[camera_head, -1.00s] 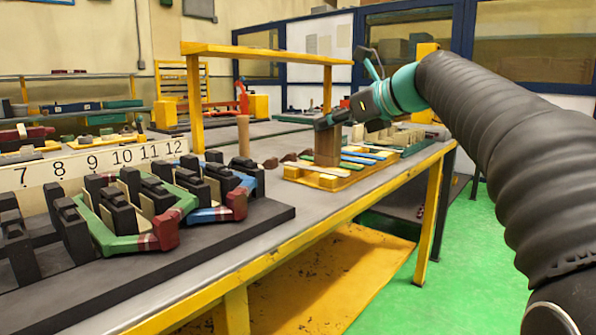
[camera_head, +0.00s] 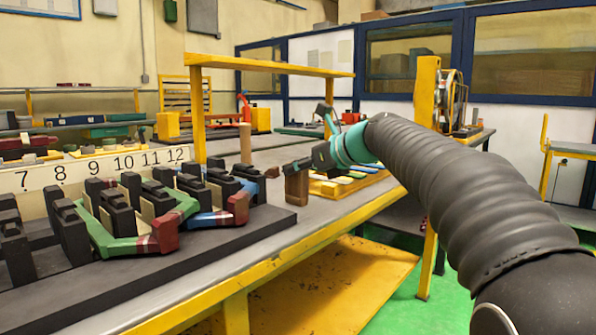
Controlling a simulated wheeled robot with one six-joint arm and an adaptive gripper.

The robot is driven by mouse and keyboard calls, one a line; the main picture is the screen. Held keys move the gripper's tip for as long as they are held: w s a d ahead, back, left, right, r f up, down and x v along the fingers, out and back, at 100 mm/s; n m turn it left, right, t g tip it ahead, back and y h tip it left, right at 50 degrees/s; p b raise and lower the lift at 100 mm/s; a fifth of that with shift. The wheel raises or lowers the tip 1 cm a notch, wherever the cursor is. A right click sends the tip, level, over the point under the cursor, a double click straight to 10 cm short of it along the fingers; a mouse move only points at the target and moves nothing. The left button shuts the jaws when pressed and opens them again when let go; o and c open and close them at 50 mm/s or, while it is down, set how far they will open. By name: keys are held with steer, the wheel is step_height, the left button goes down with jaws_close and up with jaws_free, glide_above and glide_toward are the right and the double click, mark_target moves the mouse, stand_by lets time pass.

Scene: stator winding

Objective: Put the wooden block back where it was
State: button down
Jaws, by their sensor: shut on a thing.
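The wooden block (camera_head: 297,188) is a brown upright block at the near end of the yellow tray, over the grey bench top. My gripper (camera_head: 297,167) is shut on its upper part, reaching in from the right. I cannot tell whether the block's bottom touches the bench. The yellow tray (camera_head: 338,190) with colored strips lies just right of and behind the block, partly hidden by my arm.
A black fixture board (camera_head: 235,232) with clamps and red, green and blue parts lies to the left. A wooden cylinder (camera_head: 245,144) stands behind it. A yellow frame (camera_head: 197,110) rises over the bench (camera_head: 330,215). Bare bench shows in front of the block.

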steer(key=shift+f, duration=0.1)
steer(key=c, duration=0.9)
jaws_free()
steer(key=shift+r, duration=0.3)
steer(key=v, duration=1.2)
steer(key=shift+p, duration=0.35)
steer(key=shift+f, duration=0.15)
